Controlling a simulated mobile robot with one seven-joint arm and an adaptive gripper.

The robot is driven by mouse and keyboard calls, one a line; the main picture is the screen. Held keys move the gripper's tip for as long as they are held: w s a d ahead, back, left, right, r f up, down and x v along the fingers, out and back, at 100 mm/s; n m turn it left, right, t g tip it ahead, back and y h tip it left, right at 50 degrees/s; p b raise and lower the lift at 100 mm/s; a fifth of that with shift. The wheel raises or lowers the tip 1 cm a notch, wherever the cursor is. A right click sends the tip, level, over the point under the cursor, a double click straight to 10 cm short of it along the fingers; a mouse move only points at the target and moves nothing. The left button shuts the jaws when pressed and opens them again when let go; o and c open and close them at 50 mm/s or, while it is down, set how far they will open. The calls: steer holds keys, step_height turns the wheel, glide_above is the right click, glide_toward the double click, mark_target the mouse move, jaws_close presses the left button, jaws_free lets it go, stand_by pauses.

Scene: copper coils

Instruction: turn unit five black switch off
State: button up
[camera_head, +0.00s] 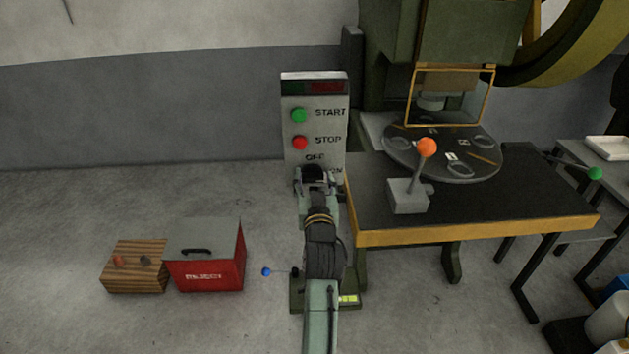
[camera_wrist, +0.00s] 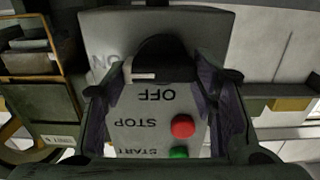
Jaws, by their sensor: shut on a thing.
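The control panel (camera_head: 314,128) is a pale upright box with a green START button (camera_head: 299,115), a red STOP button (camera_head: 300,143) and OFF and ON labels below. My gripper (camera_head: 316,181) is at the panel's lower part and partly covers the ON label. In the wrist view the panel (camera_wrist: 138,132) appears upside down. The black switch (camera_wrist: 162,58) is a round dark knob between my two fingers, which are shut on it. A whitish mark (camera_wrist: 143,76) shows on its left side, near the OFF label. I see no unit number on the panel.
A black-topped table (camera_head: 470,212) with an orange-knobbed lever (camera_head: 426,148) stands right of the panel, below a green press (camera_head: 447,30). A red box (camera_head: 209,262) and a wooden block (camera_head: 134,274) are on the floor at left. A blue-knobbed lever (camera_head: 266,272) sticks out near my arm.

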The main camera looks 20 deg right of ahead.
steer(key=shift+n+b, duration=0.3)
steer(key=shift+b, duration=0.05)
steer(key=shift+c, duration=0.5)
steer(key=n+b, duration=0.3)
steer(key=shift+a+f+n, duration=0.1)
steer(key=shift+f+n, duration=0.05)
steer(key=shift+n, duration=0.25)
steer(key=n+b, duration=0.2)
steer(key=n, duration=0.2)
steer(key=shift+n+b, duration=0.3)
steer(key=n+b, duration=0.2)
steer(key=n, duration=0.2)
steer(key=shift+a, duration=0.1)
steer(key=shift+a+n+b, duration=0.1)
steer(key=shift+n+b, duration=1.05)
steer(key=shift+n, duration=1.25)
steer(key=o, duration=1.1)
steer(key=shift+o, duration=0.2)
